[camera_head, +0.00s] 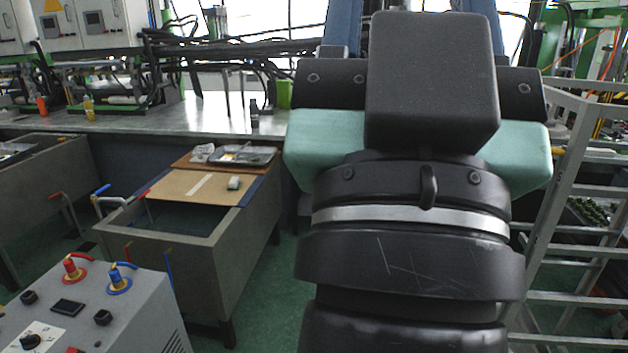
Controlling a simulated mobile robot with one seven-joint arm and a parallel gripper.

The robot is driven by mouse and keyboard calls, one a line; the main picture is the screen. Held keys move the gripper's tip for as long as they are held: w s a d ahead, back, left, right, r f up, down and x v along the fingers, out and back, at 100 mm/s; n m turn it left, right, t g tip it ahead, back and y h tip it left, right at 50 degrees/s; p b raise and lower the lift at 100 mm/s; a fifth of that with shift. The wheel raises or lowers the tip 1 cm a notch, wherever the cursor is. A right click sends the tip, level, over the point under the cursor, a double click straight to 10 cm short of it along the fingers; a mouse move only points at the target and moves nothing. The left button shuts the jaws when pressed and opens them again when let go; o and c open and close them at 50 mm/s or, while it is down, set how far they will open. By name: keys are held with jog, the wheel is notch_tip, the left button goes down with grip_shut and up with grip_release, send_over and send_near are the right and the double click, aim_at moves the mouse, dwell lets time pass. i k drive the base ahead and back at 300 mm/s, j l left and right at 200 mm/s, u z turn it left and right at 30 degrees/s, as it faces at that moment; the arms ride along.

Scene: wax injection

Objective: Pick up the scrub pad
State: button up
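A small grey-green block with a pale side, which looks like the scrub pad (234,183), lies on a brown board (187,187) laid across a grey tank. My arm fills the right-centre of the view, seen from behind. My gripper (420,95) is at its upper end, with a black block, dark side parts and teal pieces showing. Its fingertips are hidden, so I cannot tell whether it is open or holds anything. In the picture it stands to the right of the pad, apart from it.
A metal tray (243,155) and a crumpled white item (203,152) sit behind the pad. The grey tank (205,262) has red- and blue-handled valves. A control box (90,315) stands front left. A metal ladder-like frame (560,200) stands right. Green floor shows between.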

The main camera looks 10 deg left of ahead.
aim_at(234, 183)
jog(key=i+j+u, duration=0.2)
jog(key=i, duration=0.2)
jog(key=i+u, duration=0.2)
jog(key=i, duration=0.2)
jog(key=i+u, duration=0.15)
jog(key=i, duration=1.5)
